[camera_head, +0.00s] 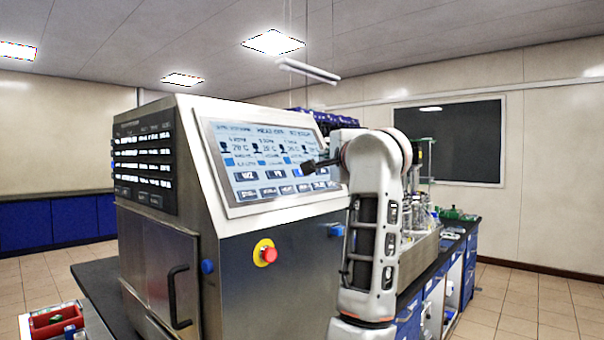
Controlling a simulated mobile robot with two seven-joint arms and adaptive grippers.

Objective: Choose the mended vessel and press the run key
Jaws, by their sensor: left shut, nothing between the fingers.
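A steel control cabinet (285,265) stands on a dark bench, with a sloped touch screen (262,208) on its upper front. The screen shows several readings in a row and two rows of dark keys below; their labels are too small to read surely. My left gripper (308,168) is shut and empty, its dark fingers in front of the screen's right half, by the upper key row. I cannot tell whether the tip touches the glass. My wrist and forearm hide the screen's right edge. No vessel is clearly recognisable as the mended one. My right gripper is out of view.
A red stop button (268,254) on a yellow ring sits on the cabinet front. A dark side panel (145,160) carries lines of text. A red tray (55,320) lies at lower left. Glassware (422,215) stands on the bench behind my arm. The floor at right is clear.

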